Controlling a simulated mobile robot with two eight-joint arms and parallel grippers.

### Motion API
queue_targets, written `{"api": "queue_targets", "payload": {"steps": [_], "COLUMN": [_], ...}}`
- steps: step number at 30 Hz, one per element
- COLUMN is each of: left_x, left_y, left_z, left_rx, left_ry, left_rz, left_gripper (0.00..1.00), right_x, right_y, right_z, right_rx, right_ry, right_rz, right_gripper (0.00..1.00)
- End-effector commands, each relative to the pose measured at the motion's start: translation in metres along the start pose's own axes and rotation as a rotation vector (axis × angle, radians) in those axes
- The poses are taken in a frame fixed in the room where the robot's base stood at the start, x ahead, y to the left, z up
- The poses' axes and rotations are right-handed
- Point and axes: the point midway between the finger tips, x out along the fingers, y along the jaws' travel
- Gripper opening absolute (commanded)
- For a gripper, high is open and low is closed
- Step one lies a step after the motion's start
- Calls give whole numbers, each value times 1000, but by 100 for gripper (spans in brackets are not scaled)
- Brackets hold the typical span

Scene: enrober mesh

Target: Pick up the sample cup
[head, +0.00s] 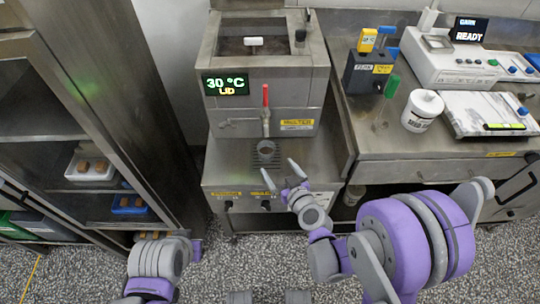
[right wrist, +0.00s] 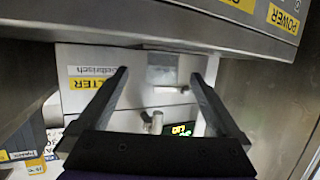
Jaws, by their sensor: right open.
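A small round grey metal cup (head: 266,148), which looks like the sample cup, stands on the dark grate below the red-handled tap (head: 266,108) of the melter. My right gripper (head: 280,169) is open and empty, just in front of the cup and a little to its right, apart from it. In the right wrist view the open fingers (right wrist: 158,78) point at the melter front, which appears upside down. A grey patch (right wrist: 163,68) between the fingers may be the cup; I cannot tell for sure. My left arm shows at lower left, but its gripper does not.
The melter (head: 292,70) shows 30 °C. A rack (head: 60,120) with trays stands at left. The ledge's front panel (right wrist: 225,25) fills the top of the wrist view.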

Motion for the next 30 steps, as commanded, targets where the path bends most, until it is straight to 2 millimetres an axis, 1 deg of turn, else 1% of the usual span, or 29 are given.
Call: {"api": "queue_targets", "payload": {"steps": [1, 3, 10, 15, 18, 21, 27, 29, 30], "left_x": [1, 1, 2, 3, 4, 4, 4, 4, 4], "left_y": [0, 0, 0, 0, 0, 0, 0, 0, 0], "left_z": [0, 1, 1, 2, 2, 2, 2, 2, 2], "left_rx": [0, 0, 0, 0, 0, 0, 0, 0, 0], "left_ry": [0, 0, -1, -1, -1, -1, -1, -1, -1], "left_rz": [0, 0, 0, 0, 0, 0, 0, 0, 0], "left_gripper": [0, 0, 0, 0, 0, 0, 0, 0, 0], "right_x": [10, 21, 46, 72, 82, 87, 87, 87, 87], "right_y": [-1, 0, -2, -6, -6, -6, -5, -5, -5], "right_z": [0, 0, -3, -8, -8, -8, -8, -8, -8], "right_rx": [-1, 0, -1, 0, 0, 1, 1, 1, 1], "right_ry": [0, -1, 0, -1, -1, -1, -1, -1, -1], "right_rz": [-2, -2, -1, -2, -1, -1, -1, -1, -1], "right_gripper": [100, 100, 100, 100, 100, 100, 100, 89, 82]}}
